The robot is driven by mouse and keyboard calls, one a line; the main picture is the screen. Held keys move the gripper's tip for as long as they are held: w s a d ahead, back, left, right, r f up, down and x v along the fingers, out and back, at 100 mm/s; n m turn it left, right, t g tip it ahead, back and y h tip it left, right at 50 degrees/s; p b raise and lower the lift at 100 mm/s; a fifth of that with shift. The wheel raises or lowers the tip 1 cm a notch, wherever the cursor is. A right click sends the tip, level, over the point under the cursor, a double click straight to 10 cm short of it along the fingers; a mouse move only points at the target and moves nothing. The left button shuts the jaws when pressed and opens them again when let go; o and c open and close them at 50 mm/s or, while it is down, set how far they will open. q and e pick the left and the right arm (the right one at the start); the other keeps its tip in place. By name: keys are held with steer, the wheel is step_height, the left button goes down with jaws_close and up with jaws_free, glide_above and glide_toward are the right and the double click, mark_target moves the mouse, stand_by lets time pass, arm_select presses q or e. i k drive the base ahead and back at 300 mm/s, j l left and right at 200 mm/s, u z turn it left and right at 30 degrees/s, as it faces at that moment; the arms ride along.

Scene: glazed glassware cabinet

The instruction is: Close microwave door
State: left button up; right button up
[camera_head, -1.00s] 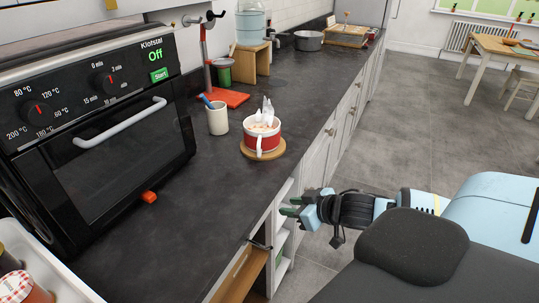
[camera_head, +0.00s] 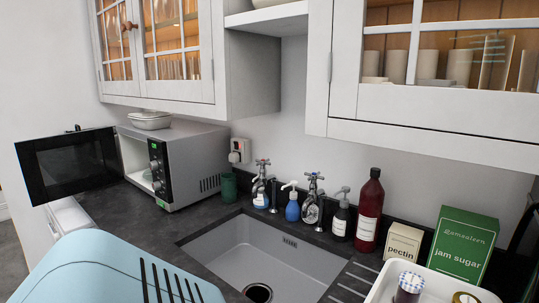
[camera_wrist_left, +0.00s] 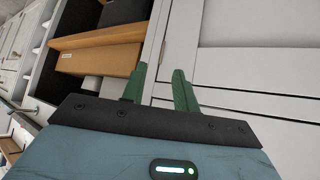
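The grey microwave (camera_head: 196,162) stands on the dark counter at the left of the head view. Its black-windowed door (camera_head: 68,166) is swung wide open to the left, and part of the pale cavity shows. A white dish (camera_head: 150,120) rests on top of it. My left gripper (camera_wrist_left: 160,82) shows only in the wrist view. Its two green fingers are apart with nothing between them, in front of white cabinet fronts (camera_wrist_left: 240,70). The microwave is not seen in the wrist view. My right gripper is in neither current view.
A green cup (camera_head: 228,187) stands right of the microwave, beside the sink (camera_head: 245,250). Bottles, including a dark red one (camera_head: 370,210), line the back. White glazed cabinets (camera_head: 165,45) hang above. The wrist view shows a brown wooden item (camera_wrist_left: 100,60) in an open compartment.

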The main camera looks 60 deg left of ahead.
mark_target(55, 167)
steer(key=k+j, duration=0.9)
steer(key=j, duration=0.25)
steer(key=k+j, duration=0.1)
steer(key=j, duration=0.2)
steer(key=k+j, duration=0.25)
steer(key=j, duration=0.3)
steer(key=k+j, duration=0.15)
steer(key=j, duration=0.2)
steer(key=k+j, duration=0.15)
steer(key=j, duration=0.2)
steer(key=k+j, duration=0.15)
steer(key=j, duration=0.2)
steer(key=k+j+u, duration=0.1)
steer(key=j, duration=0.25)
steer(key=k+j, duration=0.15)
steer(key=j, duration=0.25)
steer(key=k+j, duration=0.15)
steer(key=j, duration=0.2)
steer(key=k+j, duration=0.1)
steer(key=j, duration=0.25)
steer(key=k+j, duration=0.1)
steer(key=j, duration=0.35)
steer(key=k+j+u, duration=0.1)
steer(key=j, duration=1.25)
